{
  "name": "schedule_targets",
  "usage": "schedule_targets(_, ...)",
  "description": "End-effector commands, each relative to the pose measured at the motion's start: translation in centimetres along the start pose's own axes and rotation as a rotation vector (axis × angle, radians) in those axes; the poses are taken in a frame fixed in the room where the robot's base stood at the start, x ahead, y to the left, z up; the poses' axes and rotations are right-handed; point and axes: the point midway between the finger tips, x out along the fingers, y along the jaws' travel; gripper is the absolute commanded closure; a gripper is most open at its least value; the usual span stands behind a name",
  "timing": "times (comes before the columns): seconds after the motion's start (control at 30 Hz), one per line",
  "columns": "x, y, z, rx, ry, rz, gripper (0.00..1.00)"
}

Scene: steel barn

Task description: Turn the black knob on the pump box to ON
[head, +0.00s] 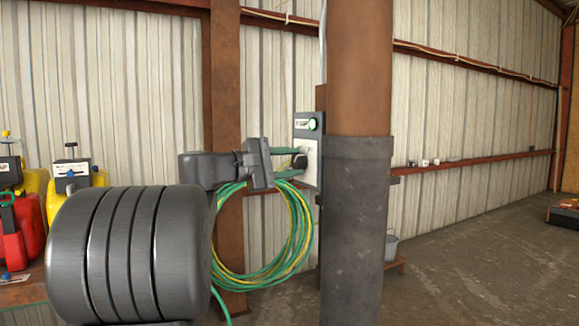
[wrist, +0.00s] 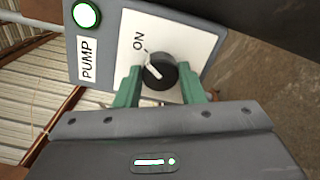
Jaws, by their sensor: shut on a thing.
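The pump box (head: 308,135) is a grey box with a white plate, fixed beside the brown post in the head view. In the wrist view the pump box (wrist: 113,48) shows a PUMP label, an ON mark and a lit green lamp (wrist: 86,14). The round black knob (wrist: 165,66) has a white pointer aimed toward the ON mark. My gripper (wrist: 164,87) has its green fingers on either side of the knob, shut on it. In the head view my gripper (head: 296,162) reaches the box from the left, and the knob shows dark between the fingertips.
The thick brown post with a dark sleeve (head: 354,190) stands right beside the box. A coiled green and yellow hose (head: 301,235) hangs below my gripper. Red and yellow cans (head: 32,222) stand at left. A bucket (head: 391,247) stands behind the post. Open floor lies at right.

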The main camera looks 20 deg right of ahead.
Motion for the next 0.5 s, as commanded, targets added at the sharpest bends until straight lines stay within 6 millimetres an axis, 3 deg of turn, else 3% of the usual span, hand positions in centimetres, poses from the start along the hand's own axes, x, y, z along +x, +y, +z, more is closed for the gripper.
schedule_targets(0.27, 0.02, -0.03, 0.00, 0.002, 0.000, -0.001, 0.87)
schedule_targets(0.3, 0.02, -0.04, 0.00, 0.002, 0.000, -0.001, 0.60)
schedule_targets(0.4, 0.01, -0.03, 0.00, 0.001, 0.000, -0.001, 0.43)
schedule_targets(0.5, 0.01, -0.03, 0.00, 0.001, 0.000, -0.001, 0.43)
